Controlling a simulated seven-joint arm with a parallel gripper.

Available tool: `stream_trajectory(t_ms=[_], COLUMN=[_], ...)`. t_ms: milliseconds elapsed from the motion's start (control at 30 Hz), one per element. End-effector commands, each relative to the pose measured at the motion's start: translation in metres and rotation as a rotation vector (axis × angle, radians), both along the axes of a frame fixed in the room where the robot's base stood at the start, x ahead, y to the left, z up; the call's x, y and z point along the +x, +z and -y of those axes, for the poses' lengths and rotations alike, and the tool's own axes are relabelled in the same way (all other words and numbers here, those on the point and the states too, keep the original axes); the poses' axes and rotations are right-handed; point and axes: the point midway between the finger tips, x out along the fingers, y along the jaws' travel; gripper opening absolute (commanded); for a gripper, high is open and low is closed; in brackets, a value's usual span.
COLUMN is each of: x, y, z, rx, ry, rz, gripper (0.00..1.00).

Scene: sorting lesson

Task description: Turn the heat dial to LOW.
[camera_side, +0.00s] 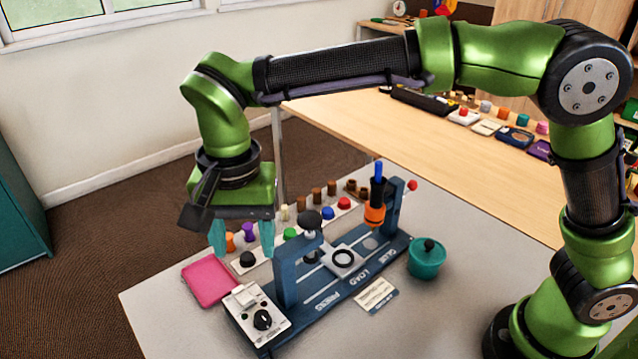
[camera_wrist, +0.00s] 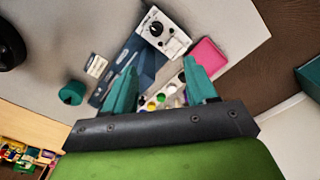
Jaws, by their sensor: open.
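The heat dial (camera_side: 263,320) is a black round knob on a white panel (camera_side: 245,296) at the near left end of a blue press station (camera_side: 330,290). In the wrist view the dial (camera_wrist: 157,28) shows near the top, on its white panel (camera_wrist: 172,42). The dial's setting is too small to read. My gripper (camera_side: 241,238) is open and empty, with teal fingers pointing down. It is above and behind the dial in the side view, apart from it. In the wrist view the fingers (camera_wrist: 160,85) are spread, with the dial beyond their tips.
A pink tray (camera_side: 209,281) lies left of the station. A teal pot (camera_side: 427,259) stands to its right, by a small card (camera_side: 376,296). The station's blue press frame (camera_side: 284,268) rises near the dial. Several coloured pegs and buttons line the back.

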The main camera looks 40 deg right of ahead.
Motion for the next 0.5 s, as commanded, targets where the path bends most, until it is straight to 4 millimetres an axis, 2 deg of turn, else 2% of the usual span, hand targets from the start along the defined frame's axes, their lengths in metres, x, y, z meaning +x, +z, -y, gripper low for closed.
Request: stream_trajectory(t_ms=[67,233,367,500], x=[-0.003,-0.004,-0.004,-0.004], y=[0.004,-0.009,-0.031,-0.062], z=[0.002,0.003,0.004,0.004], rx=[-0.005,-0.009,-0.009,-0.008], ry=[-0.07,-0.099,-0.098,-0.097], rz=[-0.012,-0.019,-0.021,-0.022], gripper=[0.57,0.57,0.57,0.57])
